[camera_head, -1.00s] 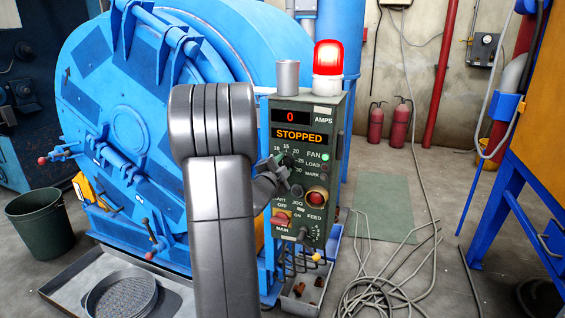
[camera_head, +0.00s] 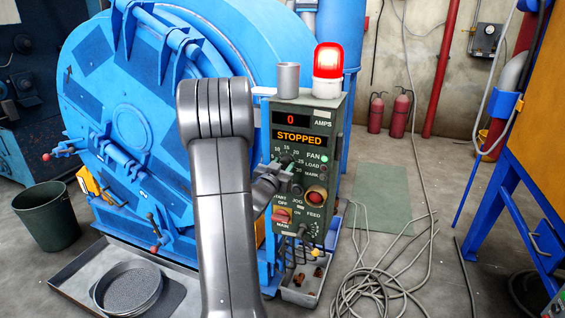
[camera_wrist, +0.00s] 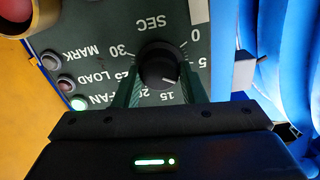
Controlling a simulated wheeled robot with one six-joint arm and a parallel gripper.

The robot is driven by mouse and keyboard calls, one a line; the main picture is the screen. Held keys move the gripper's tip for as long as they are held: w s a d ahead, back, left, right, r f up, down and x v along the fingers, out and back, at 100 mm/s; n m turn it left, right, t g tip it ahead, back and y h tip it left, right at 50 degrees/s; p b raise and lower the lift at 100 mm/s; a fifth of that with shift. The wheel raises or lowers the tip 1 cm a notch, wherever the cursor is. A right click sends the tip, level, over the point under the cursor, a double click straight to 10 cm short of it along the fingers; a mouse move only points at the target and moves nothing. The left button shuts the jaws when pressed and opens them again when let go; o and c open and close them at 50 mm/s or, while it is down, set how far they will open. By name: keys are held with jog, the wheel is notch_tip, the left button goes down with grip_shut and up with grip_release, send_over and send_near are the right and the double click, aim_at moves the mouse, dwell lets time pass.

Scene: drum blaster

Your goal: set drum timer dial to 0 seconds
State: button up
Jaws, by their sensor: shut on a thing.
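The timer dial is a round black knob (camera_wrist: 160,66) on the green control panel, with numbers around it and SEC printed beside it in the wrist view. A white mark on the knob points to the lower right there, between the 15 and the finger covering the scale. My gripper (camera_wrist: 158,88) has a green finger on each side of the knob and is shut on it. In the head view, my gripper (camera_head: 284,168) is at the panel face (camera_head: 322,208), and mostly hides the dial.
The panel carries a STOPPED display (camera_head: 299,137), a red button (camera_head: 316,196) and a MAIN switch (camera_head: 281,215) close below my gripper. A lit red beacon (camera_head: 328,61) stands on top. The blue drum machine (camera_head: 130,130) is left. Cables (camera_head: 375,290) lie on the floor right.

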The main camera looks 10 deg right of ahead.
jog(key=n+p, duration=0.3)
jog(key=n, duration=0.3)
jog(key=n+p, duration=0.3)
jog(key=n, duration=0.3)
jog(key=shift+a+f, duration=0.1)
jog(key=shift+f, duration=0.05)
jog(key=shift+n, duration=0.3)
jog(key=o, duration=1)
jog(key=v, duration=1.3)
jog(key=shift+s+a, duration=0.25)
jog(key=shift+s, duration=0.05)
